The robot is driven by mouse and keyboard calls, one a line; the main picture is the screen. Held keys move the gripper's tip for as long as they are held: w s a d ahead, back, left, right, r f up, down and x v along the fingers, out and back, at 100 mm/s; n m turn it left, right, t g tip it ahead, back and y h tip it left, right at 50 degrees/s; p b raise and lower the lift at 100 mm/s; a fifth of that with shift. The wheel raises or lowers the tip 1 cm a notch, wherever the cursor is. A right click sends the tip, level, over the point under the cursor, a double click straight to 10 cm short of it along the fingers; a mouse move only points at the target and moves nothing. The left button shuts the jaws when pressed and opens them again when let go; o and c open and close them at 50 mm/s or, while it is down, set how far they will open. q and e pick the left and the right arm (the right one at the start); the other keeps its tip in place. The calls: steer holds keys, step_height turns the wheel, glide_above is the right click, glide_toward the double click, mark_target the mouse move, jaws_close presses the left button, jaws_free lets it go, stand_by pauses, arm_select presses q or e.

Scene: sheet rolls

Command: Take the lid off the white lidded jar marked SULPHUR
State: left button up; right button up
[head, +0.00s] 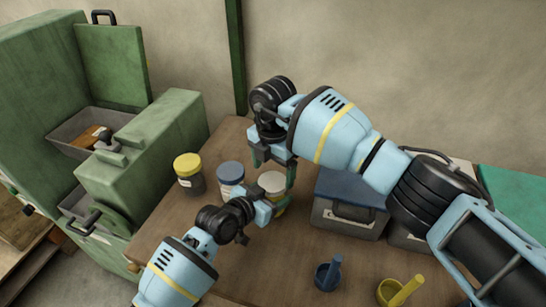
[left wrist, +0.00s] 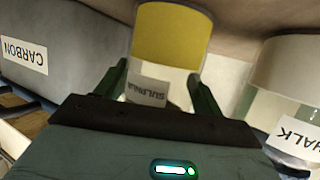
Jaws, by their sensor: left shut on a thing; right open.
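The SULPHUR jar (head: 272,181) shows in the head view with a white lid on top and a little yellow body below. In the left wrist view the jar (left wrist: 170,38) shows yellow contents and an upside-down SULPHUR label. My left gripper (head: 270,199) is shut on the jar's body, with one finger on each side of it in the left wrist view (left wrist: 162,85). My right gripper (head: 275,166) is open and points down close to the white lid, one finger near its right side. I cannot tell whether the fingers straddle the lid.
A grey case with a blue lid (head: 348,214) stands right. A blue mortar (head: 326,276) and a yellow one (head: 392,292) stand in front. A green cabinet (head: 150,150) stands left.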

mark_target(272, 182)
steer(key=shift+f, duration=1.7)
steer(key=shift+c, duration=0.4)
steer(key=c, duration=0.9)
steer(key=n, duration=1)
steer(key=shift+d, duration=0.1)
steer(key=o, duration=1.1)
steer(key=shift+c, duration=0.2)
steer(key=shift+a, duration=0.2)
